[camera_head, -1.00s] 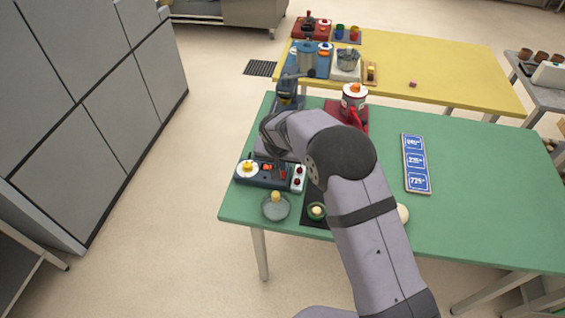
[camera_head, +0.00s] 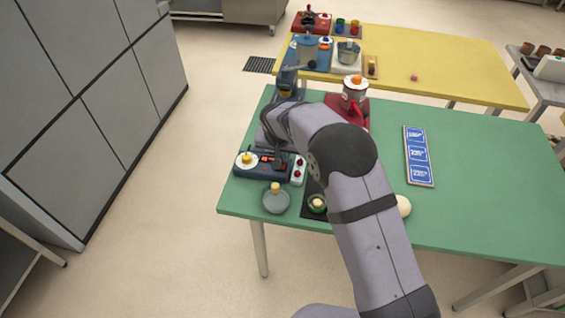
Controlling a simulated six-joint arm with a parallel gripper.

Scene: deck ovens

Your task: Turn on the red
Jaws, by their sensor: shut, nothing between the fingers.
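A dark control box (camera_head: 250,173) with a white dial with a yellow knob (camera_head: 246,159) and red parts (camera_head: 266,158) on its top lies near the left edge of the green table. A white strip with red buttons (camera_head: 298,170) stands at its right end. My gripper (camera_head: 278,165) is shut and empty, pointing down over the right part of the box. It partly hides the red parts there, and I cannot tell whether it touches them. A red-based appliance with a white and red jug (camera_head: 354,92) stands farther back, its base partly hidden by my arm.
A dark blue-grey machine (camera_head: 288,84) is behind my arm. A blue sign board (camera_head: 418,155) lies to the right. The green table's right side is clear.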

